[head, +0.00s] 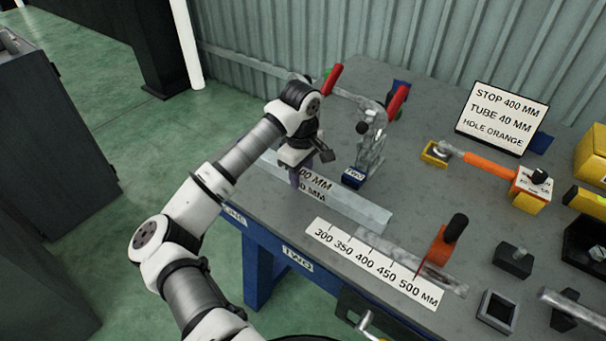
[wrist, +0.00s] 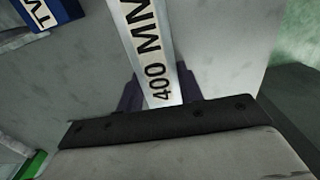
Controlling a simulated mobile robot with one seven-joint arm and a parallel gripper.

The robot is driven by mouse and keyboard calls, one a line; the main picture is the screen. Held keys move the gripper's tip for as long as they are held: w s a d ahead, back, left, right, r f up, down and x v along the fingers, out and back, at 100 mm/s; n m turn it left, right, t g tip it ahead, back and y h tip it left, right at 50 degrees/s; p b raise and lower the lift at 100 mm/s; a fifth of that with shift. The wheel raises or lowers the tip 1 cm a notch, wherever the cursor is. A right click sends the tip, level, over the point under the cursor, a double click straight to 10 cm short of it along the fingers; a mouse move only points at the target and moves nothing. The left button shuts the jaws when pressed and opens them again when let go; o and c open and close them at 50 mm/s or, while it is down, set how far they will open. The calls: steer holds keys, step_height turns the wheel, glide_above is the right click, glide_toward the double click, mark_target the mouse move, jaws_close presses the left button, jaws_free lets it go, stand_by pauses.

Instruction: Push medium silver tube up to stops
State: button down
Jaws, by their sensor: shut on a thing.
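The silver tube (head: 358,207) lies along the front of the workbench, with a label ending in "00 MM" and "0 MM" on it. My gripper (head: 299,178) is shut on it near its left part and hides some of the label. In the wrist view the tube (wrist: 142,35), marked "400 MM", runs between the two dark fingers of my gripper (wrist: 160,98). An orange stop (head: 437,248) with a black handle stands at the scale (head: 372,262), to the right of the tube and apart from its right end. Other stops cannot be made out.
Toggle clamps with red handles (head: 397,102) stand behind the tube, one near a blue "TWO" block (head: 354,177). A sign (head: 502,113) reads "STOP 400 MM, TUBE 40 MM, HOLE ORANGE". An orange-handled tool (head: 490,165) and black blocks (head: 512,260) lie to the right.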

steer(key=shift+w+d+r+b, duration=0.1)
steer(key=shift+w+d+b, duration=0.2)
steer(key=shift+w, duration=0.4)
steer(key=shift+w+d+b, duration=0.1)
steer(key=shift+w+d, duration=0.3)
steer(key=shift+w, duration=0.3)
steer(key=c, duration=1)
jaws_free()
steer(key=shift+o, duration=0.8)
steer(key=shift+d, duration=0.1)
